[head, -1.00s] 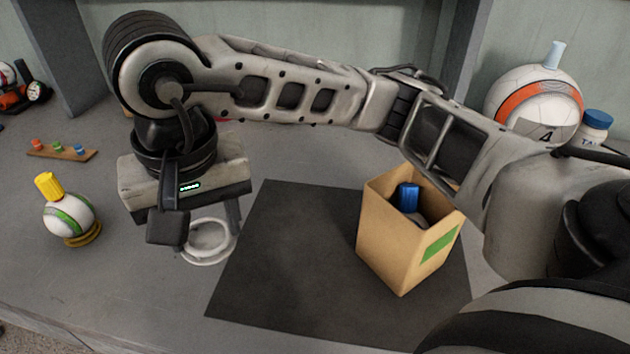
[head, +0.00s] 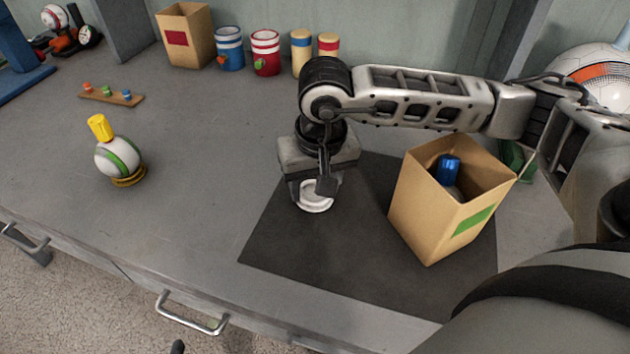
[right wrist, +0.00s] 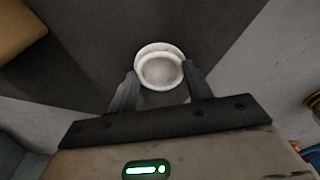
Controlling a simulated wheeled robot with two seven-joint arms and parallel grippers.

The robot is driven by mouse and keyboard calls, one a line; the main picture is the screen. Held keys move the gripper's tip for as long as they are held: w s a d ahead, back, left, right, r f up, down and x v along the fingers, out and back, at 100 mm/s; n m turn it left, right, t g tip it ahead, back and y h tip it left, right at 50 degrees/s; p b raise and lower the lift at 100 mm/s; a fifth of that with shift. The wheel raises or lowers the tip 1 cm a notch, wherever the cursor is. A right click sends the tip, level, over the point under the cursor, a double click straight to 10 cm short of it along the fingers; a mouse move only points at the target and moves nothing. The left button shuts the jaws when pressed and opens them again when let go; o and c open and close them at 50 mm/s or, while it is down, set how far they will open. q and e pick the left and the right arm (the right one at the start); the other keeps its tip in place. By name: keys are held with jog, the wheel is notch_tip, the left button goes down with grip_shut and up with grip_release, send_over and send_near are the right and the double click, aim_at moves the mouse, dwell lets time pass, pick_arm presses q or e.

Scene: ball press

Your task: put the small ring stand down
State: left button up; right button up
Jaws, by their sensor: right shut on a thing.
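The small ring stand is a white ring (head: 316,203) below my right gripper (head: 313,190) in the head view, over the left part of the dark mat (head: 290,245). The gripper partly hides it there. In the right wrist view the white ring (right wrist: 160,69) sits between the two fingertips of my right gripper (right wrist: 163,82), which is shut on it. I cannot tell whether the ring touches the mat or hangs a little above it. My left gripper is not in view.
A cardboard box (head: 430,215) with a green label and a blue-capped thing inside stands on the mat to the right. A ball with a yellow cap (head: 118,155) stands at left on a yellow ring. Blue (head: 230,48) and red (head: 266,52) canisters stand behind. The front-left table is clear.

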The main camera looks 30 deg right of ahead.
jog(key=o, duration=1.3)
jog(key=shift+f, duration=0.2)
jog(key=shift+c, duration=0.2)
jog(key=shift+r, duration=0.1)
notch_tip(320, 180, up, 12)
jog(key=s, duration=0.1)
jog(key=shift+s, duration=0.25)
